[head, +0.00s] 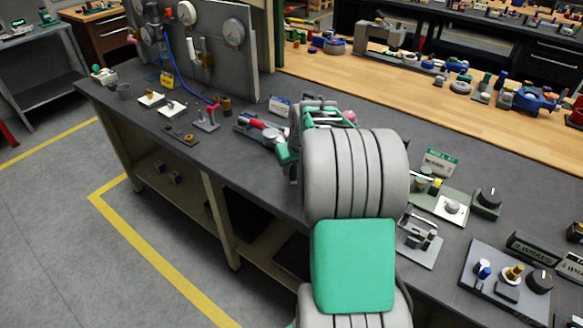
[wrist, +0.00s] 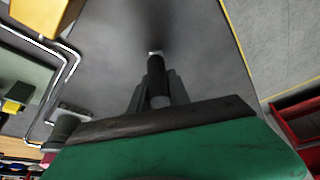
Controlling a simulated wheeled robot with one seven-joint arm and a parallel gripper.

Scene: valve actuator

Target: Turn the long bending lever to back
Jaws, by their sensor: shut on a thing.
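In the wrist view my gripper (wrist: 158,88) is shut on a dark cylindrical grip with a pale metal end, which I take to be the long bending lever (wrist: 156,72). The grip lies between the two grey fingers and points away from the palm. The lever's pivot and the rest of its length cannot be made out. In the head view my own arm hides the fingers and the lever, above the dark grey bench (head: 350,237).
A red-and-grey device (head: 262,132) stands left of my arm. A switch panel (head: 506,283) and a small metal fixture (head: 420,243) stand to the right. In the wrist view a bent chrome tube (wrist: 70,62) and a yellow block (wrist: 45,14) are at left.

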